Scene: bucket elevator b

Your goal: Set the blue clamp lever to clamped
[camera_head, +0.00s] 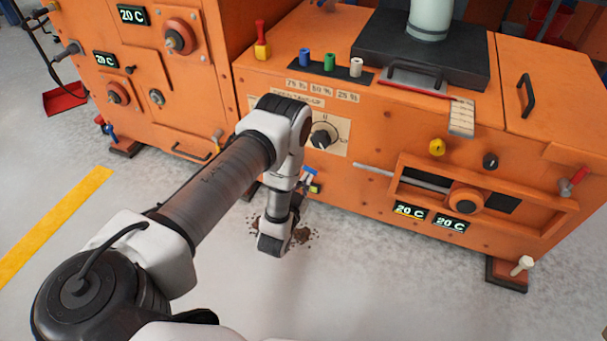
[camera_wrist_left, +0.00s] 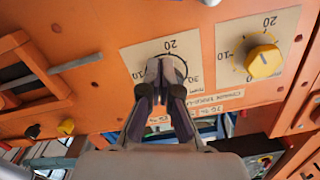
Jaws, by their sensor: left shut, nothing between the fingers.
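I cannot tell for sure which blue part is the clamp lever. A small blue part (camera_head: 309,173) shows low on the orange machine's front, just right of my left arm and partly hidden by it. Another small blue handle (camera_head: 110,131) sits low on the left machine, beside a red one. My left gripper (camera_wrist_left: 165,72) is shut and empty in the left wrist view. Its fingers stand in front of a dial plate (camera_wrist_left: 136,58) and hide the dial's middle. In the head view the arm hides the fingers. My right gripper is not in view.
A yellow knob (camera_wrist_left: 264,61) stands beside the fingers. A black knob (camera_head: 323,135), a yellow knob (camera_head: 437,147) and a slotted frame (camera_head: 540,211) line the orange machine's front. Dark crumbs (camera_head: 302,236) lie on the floor. The grey floor in front is otherwise clear.

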